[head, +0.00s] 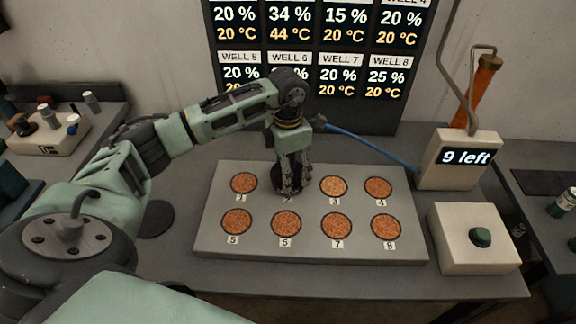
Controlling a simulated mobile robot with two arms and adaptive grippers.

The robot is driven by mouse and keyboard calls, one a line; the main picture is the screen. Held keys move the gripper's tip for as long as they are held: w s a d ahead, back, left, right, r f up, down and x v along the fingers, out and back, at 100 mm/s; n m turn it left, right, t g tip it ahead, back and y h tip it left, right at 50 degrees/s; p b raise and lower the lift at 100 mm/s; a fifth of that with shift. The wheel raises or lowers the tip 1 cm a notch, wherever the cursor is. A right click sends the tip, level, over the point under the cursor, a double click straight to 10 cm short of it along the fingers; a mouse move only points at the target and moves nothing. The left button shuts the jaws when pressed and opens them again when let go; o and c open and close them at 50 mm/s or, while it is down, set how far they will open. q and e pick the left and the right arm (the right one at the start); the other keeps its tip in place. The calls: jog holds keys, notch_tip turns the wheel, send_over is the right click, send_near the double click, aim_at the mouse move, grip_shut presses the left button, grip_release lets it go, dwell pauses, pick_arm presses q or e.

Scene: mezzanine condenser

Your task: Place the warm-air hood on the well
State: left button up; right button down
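The plate of wells (312,247) lies on the bench, with several round wells of orange-brown grains numbered 1 to 8. A dark round piece, seemingly the warm-air hood (279,180), sits at well 2 and covers it. My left gripper (291,186) points down right over it, fingers around or against its top. The fingers hide much of the hood, so I cannot tell whether they grip it. A blue hose (370,145) runs from behind my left wrist to the white box. My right gripper is not in view.
The white box (456,158) reads "9 left". A dark disc (155,219) lies left of the plate. The wall display (318,60) shows 34 % and 44 °C in its second top column; other legible temperatures read 20 °C.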

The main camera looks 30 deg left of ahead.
pick_arm(q)
jog(key=shift+f, duration=0.25)
jog(key=shift+f, duration=0.2)
jog(key=o, duration=1.6)
jog(key=shift+c, duration=0.2)
jog(key=shift+r, duration=0.1)
